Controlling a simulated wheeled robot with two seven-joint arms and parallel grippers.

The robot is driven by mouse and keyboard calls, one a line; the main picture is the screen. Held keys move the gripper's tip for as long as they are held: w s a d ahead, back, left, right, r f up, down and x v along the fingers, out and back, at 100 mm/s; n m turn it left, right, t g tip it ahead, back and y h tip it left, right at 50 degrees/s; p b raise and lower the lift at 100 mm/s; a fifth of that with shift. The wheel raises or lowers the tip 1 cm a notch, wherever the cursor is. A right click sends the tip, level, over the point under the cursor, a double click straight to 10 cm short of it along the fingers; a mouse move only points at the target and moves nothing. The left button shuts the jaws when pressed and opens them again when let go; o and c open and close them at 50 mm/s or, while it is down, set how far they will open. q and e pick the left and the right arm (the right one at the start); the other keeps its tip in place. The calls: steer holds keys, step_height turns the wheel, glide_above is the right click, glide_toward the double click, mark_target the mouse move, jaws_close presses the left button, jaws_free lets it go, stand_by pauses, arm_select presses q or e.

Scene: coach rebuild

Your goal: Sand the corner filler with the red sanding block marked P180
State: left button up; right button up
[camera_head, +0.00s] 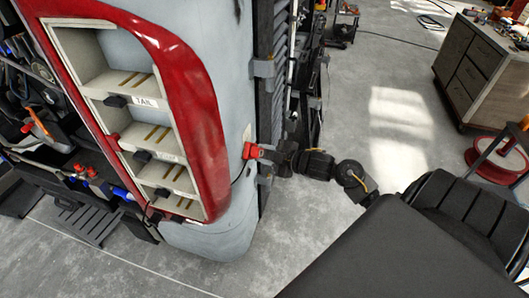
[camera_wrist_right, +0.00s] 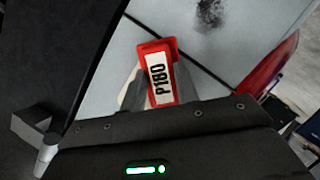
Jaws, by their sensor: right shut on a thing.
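The red sanding block (camera_head: 250,151) is at the pale grey coach corner panel (camera_head: 222,120). In the right wrist view the block (camera_wrist_right: 159,75) shows its white label reading P180. My right gripper (camera_head: 265,153) is shut on the block, with a finger on each side of it. The block's far end is close to the panel; I cannot tell whether it touches. A dark smudged patch (camera_wrist_right: 210,14) is on the panel beyond the block in the wrist view. I cannot tell whether it is the corner filler. My left gripper is not in view.
A red-edged unit with open compartments (camera_head: 145,100) is left of the panel. A dark ribbed upright part (camera_head: 265,100) stands close behind my right gripper. A drawer cabinet (camera_head: 480,70) and a red round base (camera_head: 497,160) are at right.

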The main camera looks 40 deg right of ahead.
steer(key=shift+f+b, duration=0.35)
steer(key=shift+f, duration=0.55)
steer(key=shift+r, duration=0.1)
steer(key=s+d+p, duration=0.1)
steer(key=s+d, duration=0.2)
steer(key=s, duration=0.2)
steer(key=shift+d, duration=0.3)
steer(key=shift+s+d+p, duration=0.25)
steer(key=shift+s+d, duration=0.2)
steer(key=shift+s, duration=0.15)
steer(key=shift+s+d+p, duration=0.2)
steer(key=shift+s+d, duration=0.2)
steer(key=shift+s, duration=0.2)
